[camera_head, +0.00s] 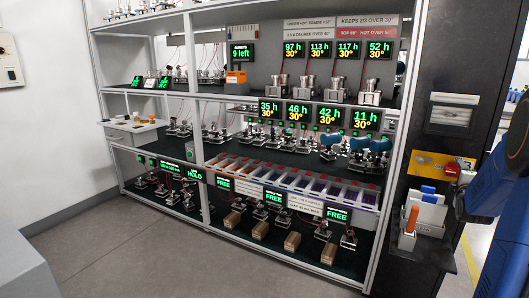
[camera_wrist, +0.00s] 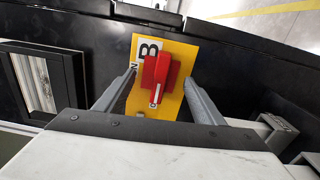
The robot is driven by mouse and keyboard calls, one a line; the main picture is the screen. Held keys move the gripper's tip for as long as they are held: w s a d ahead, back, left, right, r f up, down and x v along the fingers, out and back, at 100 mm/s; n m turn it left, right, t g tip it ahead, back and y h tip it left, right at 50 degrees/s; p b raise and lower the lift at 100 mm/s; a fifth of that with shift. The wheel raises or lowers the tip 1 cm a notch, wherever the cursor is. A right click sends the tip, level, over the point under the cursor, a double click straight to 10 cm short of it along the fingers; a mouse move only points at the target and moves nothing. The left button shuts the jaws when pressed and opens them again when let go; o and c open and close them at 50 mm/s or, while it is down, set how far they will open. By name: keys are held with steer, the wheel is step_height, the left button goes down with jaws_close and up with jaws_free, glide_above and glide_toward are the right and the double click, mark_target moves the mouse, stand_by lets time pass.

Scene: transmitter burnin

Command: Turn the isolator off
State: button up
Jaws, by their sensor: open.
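The isolator is a red rotary handle (camera_wrist: 157,78) on a yellow plate (camera_wrist: 180,52), fixed to a black panel. In the wrist view the handle runs nearly up and down, with a white mark near its lower end and black lettering beside it. The yellow plate also shows in the head view (camera_head: 425,158) on the dark cabinet at the right. My gripper (camera_wrist: 160,82) is open, with one grey finger on each side of the handle. No contact shows, and I cannot tell how far the fingertips are from the plate. In the head view my blue arm is at the right edge.
A framed panel (camera_wrist: 34,82) is left of the plate in the wrist view. Below the plate in the head view, a holder (camera_head: 425,222) carries blue, white and orange items. A shelf rack (camera_head: 385,190) with small devices and green displays stands left; the floor (camera_head: 130,250) before it is clear.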

steer(key=shift+v, duration=2.2)
steer(key=s+a+m+g+y, duration=0.2)
steer(key=s+a, duration=0.2)
steer(key=a, duration=0.6)
steer(key=s+a+m+g+y, duration=0.1)
steer(key=s+a+m+y, duration=0.15)
steer(key=a, duration=0.75)
steer(key=s+a+m+g+y, duration=0.1)
steer(key=s+a+m+g, duration=0.3)
steer(key=a, duration=0.6)
steer(key=s+a+f+m+g+y, duration=0.1)
steer(key=s+a+f, duration=0.1)
steer(key=s+a, duration=0.3)
steer(key=s+a+f+m+g+y, duration=0.1)
steer(key=s+a+f, duration=0.2)
steer(key=s, duration=1)
steer(key=s+a+f+m+g+y, duration=0.1)
steer(key=s+a+f+m, duration=0.1)
steer(key=s+a, duration=0.5)
steer(key=shift+s+a+f+g+y, duration=0.15)
steer(key=shift+s+f+g+y, duration=0.2)
steer(key=shift+s, duration=0.75)
